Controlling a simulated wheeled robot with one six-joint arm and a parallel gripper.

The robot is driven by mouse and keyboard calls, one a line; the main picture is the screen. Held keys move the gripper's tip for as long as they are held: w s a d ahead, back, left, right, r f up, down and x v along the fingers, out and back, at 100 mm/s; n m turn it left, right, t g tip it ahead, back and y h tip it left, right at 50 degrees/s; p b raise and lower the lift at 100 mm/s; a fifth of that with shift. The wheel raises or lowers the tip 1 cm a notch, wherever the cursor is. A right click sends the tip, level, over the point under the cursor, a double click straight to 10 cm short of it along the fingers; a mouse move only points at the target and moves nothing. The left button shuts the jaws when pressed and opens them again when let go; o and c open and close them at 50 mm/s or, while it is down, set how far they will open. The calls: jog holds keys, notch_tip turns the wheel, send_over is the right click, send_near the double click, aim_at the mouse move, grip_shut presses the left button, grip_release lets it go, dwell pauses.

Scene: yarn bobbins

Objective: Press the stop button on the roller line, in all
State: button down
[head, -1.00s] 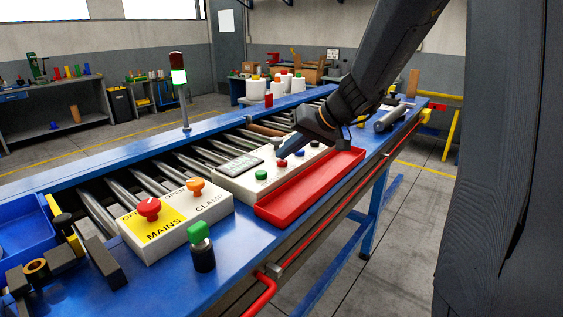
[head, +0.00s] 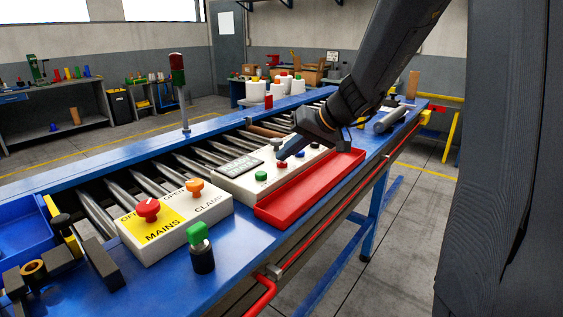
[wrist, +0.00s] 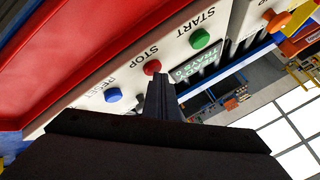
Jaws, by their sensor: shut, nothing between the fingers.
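The white control panel (head: 235,180) sits on the roller line. It carries a green START button (head: 261,176), a red STOP button (head: 281,164) and a blue RESET button (head: 300,154). The wrist view shows the red STOP button (wrist: 152,68) between the green START button (wrist: 200,38) and the blue RESET button (wrist: 112,95). My gripper (head: 282,157) is shut and empty. Its fingertips (wrist: 158,78) are right at the STOP button and appear to touch it. How far the button is pressed in is hidden. The stack light (head: 178,70) shows no bright green.
A red tray (head: 310,188) lies along the panel's front side. A MAINS and CLAMP box (head: 175,225) with red and orange knobs stands nearer. A green-topped post (head: 200,248) stands beside it. White yarn bobbins (head: 283,86) stand at the back.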

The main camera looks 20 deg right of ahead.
aim_at(286, 163)
jog(key=shift+r+p, duration=0.3)
jog(key=shift+r, duration=0.55)
notch_tip(286, 163, up, 5)
jog(key=p, duration=0.2)
jog(key=shift+p, duration=0.3)
dwell(0.3)
